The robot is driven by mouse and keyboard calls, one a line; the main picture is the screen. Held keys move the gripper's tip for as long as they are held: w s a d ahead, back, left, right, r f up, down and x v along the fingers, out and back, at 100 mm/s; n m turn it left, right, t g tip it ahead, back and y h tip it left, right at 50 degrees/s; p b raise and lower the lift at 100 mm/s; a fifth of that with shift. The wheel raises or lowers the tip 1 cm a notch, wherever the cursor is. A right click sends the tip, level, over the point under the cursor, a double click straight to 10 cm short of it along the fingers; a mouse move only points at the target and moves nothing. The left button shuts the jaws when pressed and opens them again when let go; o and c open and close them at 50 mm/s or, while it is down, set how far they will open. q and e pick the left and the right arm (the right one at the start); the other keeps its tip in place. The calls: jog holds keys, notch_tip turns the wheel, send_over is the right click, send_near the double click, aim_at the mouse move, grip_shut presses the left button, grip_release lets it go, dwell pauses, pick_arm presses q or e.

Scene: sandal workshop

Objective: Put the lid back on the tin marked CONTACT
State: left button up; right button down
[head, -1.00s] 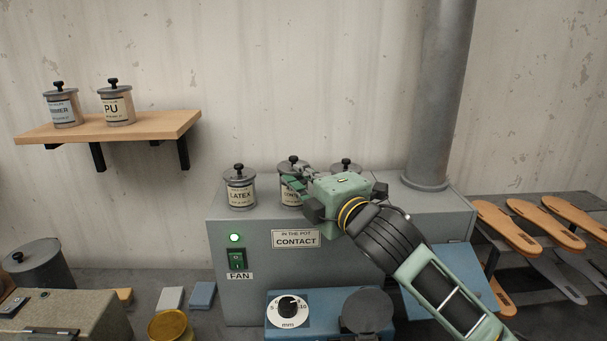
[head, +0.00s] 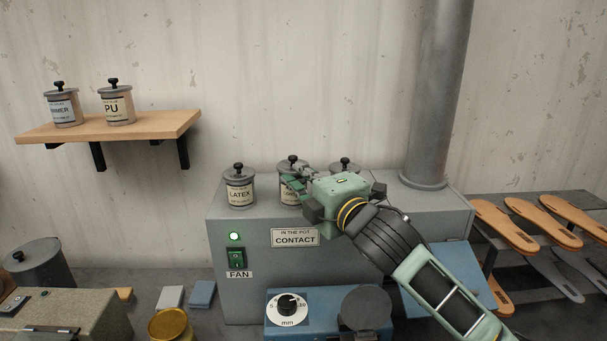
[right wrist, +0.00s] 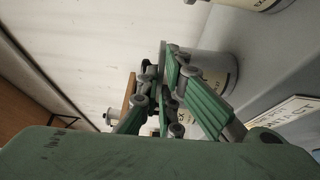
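Three lidded grey tins stand in a row on the grey cabinet (head: 370,213). The left one, marked LATEX (head: 240,190), has a black-knobbed lid on. The middle tin (head: 290,188) also wears a lid (head: 292,167); its label is partly hidden and I cannot read it. The right tin (head: 345,168) shows only its lid above my gripper. My right gripper (head: 300,180) is at the middle tin's right side, near its lid. In the right wrist view its fingers (right wrist: 160,88) are beside a labelled tin (right wrist: 212,68); their grip is unclear. My left gripper is out of view.
A plate reading IN THE POT CONTACT (head: 295,237) is on the cabinet front, beside the FAN switch (head: 236,258). A grey pipe (head: 440,90) rises at the right. A wooden shelf (head: 165,125) holds two lidded tins. A gold tin (head: 172,325) stands lower left.

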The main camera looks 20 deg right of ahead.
jog(key=shift+w+a+f, duration=0.1)
jog(key=shift+a+f, duration=0.05)
jog(key=shift+f, duration=1.9)
dwell(1.3)
jog(key=c, duration=1.8)
grip_release()
jog(key=shift+w, duration=0.15)
jog(key=shift+c, duration=0.2)
jog(key=o, duration=0.7)
jog(key=shift+w+f, duration=0.1)
jog(key=shift+c, duration=0.2)
jog(key=shift+w+r, duration=0.2)
